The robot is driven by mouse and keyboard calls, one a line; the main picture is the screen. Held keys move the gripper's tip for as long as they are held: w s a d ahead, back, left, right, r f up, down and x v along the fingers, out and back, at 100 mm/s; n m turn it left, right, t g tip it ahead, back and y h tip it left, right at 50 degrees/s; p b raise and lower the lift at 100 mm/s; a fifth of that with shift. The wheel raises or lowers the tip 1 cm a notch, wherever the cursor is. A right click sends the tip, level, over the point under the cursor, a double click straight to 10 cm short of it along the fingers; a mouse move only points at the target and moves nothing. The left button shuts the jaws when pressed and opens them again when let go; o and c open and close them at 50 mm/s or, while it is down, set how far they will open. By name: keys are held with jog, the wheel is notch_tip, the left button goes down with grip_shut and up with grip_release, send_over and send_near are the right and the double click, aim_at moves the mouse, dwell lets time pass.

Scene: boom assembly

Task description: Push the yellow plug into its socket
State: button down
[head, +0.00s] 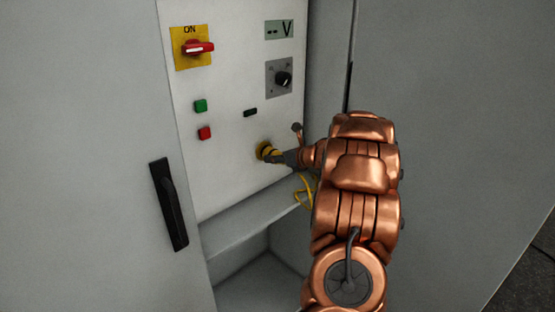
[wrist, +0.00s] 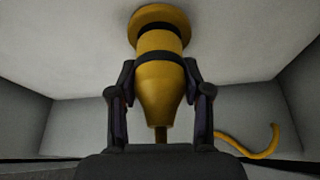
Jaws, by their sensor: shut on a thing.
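The yellow plug (wrist: 160,85) is between the two dark fingers of my gripper (wrist: 160,95) in the wrist view, and the gripper is shut on it. The plug's front end meets a round yellow socket (wrist: 160,17) on the white panel; a dark ring runs around it near the socket. I cannot tell how deep the plug sits. In the head view my gripper (head: 287,157) reaches the panel from the right, at the yellow socket (head: 264,150). The plug is mostly hidden there. A yellow cable (head: 303,190) hangs below, and its loose curve shows at the right of the wrist view (wrist: 258,150).
The white panel (head: 228,165) carries a red ON switch (head: 198,47), a dial (head: 283,79), a display (head: 279,30), and green (head: 201,106) and red (head: 204,133) buttons. A ledge (head: 245,220) lies below. A cabinet door with a black handle (head: 170,204) stands at left.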

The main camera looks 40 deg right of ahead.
jog(key=shift+w, duration=0.5)
dwell(0.6)
jog(key=shift+c, duration=2.1)
grip_release()
jog(key=v, duration=1.2)
